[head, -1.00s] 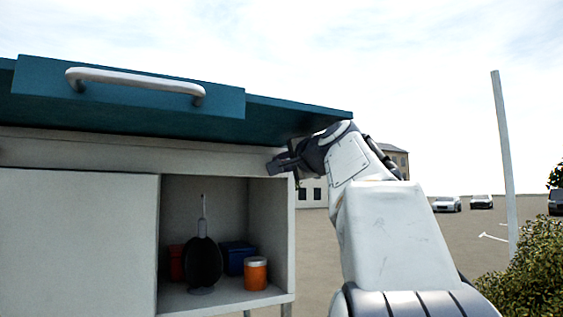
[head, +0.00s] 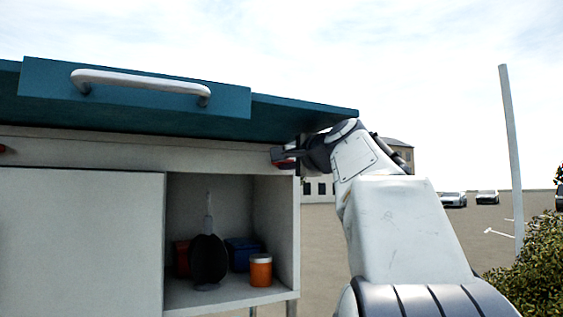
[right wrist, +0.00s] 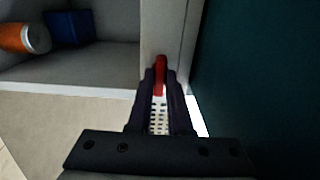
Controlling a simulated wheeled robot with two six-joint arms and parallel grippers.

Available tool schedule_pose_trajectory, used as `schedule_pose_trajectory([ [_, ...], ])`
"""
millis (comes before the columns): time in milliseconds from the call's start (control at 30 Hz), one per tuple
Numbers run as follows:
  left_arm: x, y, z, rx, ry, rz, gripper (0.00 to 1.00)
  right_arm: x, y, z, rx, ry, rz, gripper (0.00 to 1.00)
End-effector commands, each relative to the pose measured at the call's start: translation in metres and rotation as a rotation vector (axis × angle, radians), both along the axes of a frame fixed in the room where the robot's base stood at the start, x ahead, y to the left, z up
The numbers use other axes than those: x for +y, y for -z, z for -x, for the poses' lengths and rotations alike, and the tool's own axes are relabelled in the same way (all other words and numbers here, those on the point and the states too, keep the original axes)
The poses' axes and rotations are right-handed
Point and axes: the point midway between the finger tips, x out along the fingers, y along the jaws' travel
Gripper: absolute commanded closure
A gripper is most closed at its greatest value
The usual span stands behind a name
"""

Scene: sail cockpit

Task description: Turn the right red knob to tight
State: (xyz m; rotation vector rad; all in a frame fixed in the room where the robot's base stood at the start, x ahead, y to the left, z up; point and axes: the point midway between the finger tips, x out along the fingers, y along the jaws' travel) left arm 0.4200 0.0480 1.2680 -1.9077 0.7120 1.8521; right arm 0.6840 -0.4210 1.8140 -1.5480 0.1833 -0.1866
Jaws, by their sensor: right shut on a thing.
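The right red knob (head: 284,165) is on the front frame of the white cabinet, near its upper right corner under the teal lid. In the right wrist view the red knob (right wrist: 160,75) shows as a narrow red piece between my fingertips. My right gripper (head: 288,155) is shut on it, and the fingers (right wrist: 160,88) hide part of the knob. Another red spot, perhaps a second knob (head: 2,149), is at the far left edge of the head view. My left gripper is not in view.
The teal lid (head: 300,110) with a metal handle (head: 140,83) overhangs the cabinet close above my right gripper. The open compartment holds an orange jar (head: 261,271), a dark paddle-shaped item (head: 208,259) and a blue box (head: 243,254). A white door panel (head: 80,240) covers the left side.

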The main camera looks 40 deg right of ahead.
Motion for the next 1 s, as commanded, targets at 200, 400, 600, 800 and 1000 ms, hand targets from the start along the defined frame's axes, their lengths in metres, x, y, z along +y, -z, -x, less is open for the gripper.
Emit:
schedule_pose_trajectory([
  [200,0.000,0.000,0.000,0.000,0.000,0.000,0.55,0.000,0.001,0.000,0.002,0.001,-0.001,0.53],
  [400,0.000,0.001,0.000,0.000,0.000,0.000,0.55,0.000,0.001,0.000,0.001,0.000,0.000,0.53],
  [600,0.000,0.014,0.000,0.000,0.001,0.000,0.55,0.004,0.003,0.021,-0.002,0.004,0.003,0.53],
  [800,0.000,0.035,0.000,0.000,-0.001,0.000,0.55,0.013,0.005,0.061,-0.001,0.007,0.002,0.53],
  [1000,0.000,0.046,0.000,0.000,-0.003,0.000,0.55,0.020,0.003,0.091,0.000,0.006,0.000,0.53],
])
